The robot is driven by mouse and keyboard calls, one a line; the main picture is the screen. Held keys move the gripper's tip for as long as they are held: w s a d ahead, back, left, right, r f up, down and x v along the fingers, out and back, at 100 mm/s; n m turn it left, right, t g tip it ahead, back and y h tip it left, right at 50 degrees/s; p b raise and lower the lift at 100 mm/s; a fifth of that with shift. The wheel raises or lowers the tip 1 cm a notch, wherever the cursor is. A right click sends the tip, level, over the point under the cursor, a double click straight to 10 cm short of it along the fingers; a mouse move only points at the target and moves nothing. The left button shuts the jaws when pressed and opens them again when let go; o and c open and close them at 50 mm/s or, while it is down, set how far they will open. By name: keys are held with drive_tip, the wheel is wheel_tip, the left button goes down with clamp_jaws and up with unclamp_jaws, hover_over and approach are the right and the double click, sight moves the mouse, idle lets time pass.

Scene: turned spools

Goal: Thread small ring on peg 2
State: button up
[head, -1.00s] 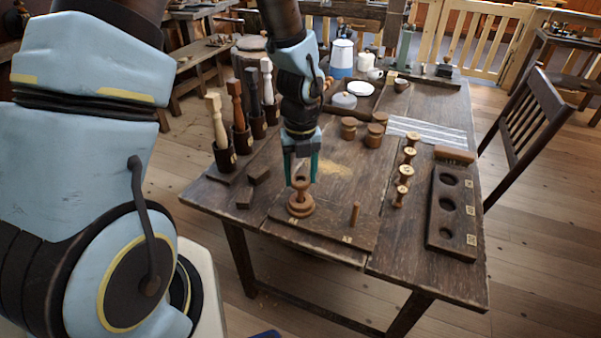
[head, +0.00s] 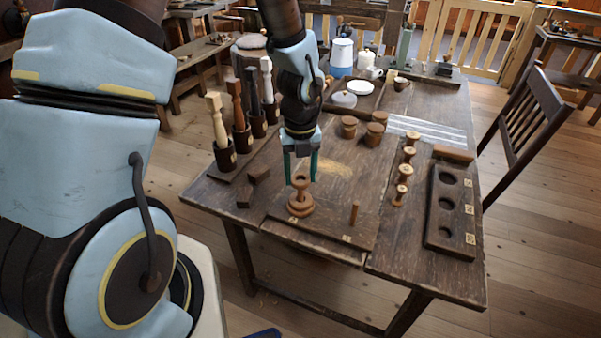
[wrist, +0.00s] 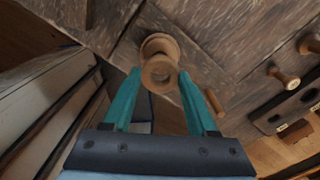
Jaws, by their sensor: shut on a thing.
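The small ring (head: 301,180) is brown wood. My gripper (head: 301,178) is shut on it, with one teal finger at each side. In the wrist view the small ring (wrist: 159,75) shows between the fingertips (wrist: 160,80). It is at the top of the left peg, above larger wooden rings (head: 301,207) stacked on the peg board (head: 330,236). Whether the peg tip is inside the small ring is unclear. The other peg (head: 354,213), which I take as peg 2, stands bare and upright to the right; in the wrist view it is right of the fingers.
Several spools (head: 404,172) stand in a row to the right, beside a dark holed rack (head: 452,210). Tool handles (head: 238,115) stand upright in holders at the left. Round wooden pots (head: 349,127) sit behind the board.

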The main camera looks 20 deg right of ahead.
drive_tip(key=shift+f+b, duration=1)
drive_tip(key=shift+f, duration=0.7)
idle(0.5)
drive_tip(key=o, duration=1.4)
drive_tip(key=shift+o, duration=0.5)
drive_tip(key=shift+r, duration=0.1)
wheel_tip(320, 180, up, 10)
drive_tip(key=p, duration=1)
